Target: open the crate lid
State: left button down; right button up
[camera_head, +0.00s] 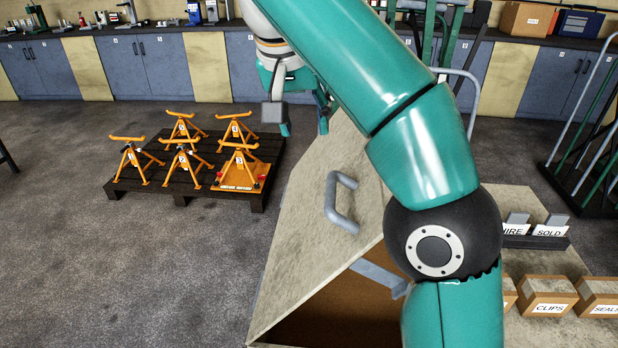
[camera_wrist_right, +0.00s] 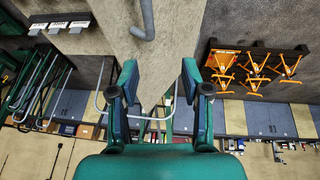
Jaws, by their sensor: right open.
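The crate lid (camera_head: 300,235) is a pale speckled panel with a grey bar handle (camera_head: 338,205). It is tilted up, and the crate's brown inside (camera_head: 340,318) shows in the gap below it. A grey metal strip (camera_head: 378,274) spans part of this gap. My right gripper (camera_head: 304,126) is open and empty beyond the lid's upper part, apart from the handle. In the right wrist view the gripper (camera_wrist_right: 158,78) has its fingers spread, with the lid (camera_wrist_right: 150,65) and part of the handle (camera_wrist_right: 146,20) ahead. My right arm hides the lid's right side. My left gripper is not in view.
A dark pallet (camera_head: 190,188) with several orange stands is at the left. Labelled boxes (camera_head: 547,296) and a sign holder (camera_head: 535,240) are at the right. A pipe rack (camera_head: 590,150) stands at the far right. Cabinets line the back. Floor at the lower left is clear.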

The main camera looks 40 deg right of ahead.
jog(key=a+b+x, duration=0.1)
jog(key=b+x, duration=0.5)
jog(key=x, duration=1)
jog(key=shift+w+b, duration=0.2)
jog(key=shift+b, duration=0.2)
jog(key=shift+f, duration=0.1)
grip_shut()
grip_release()
jog(key=v, duration=0.7)
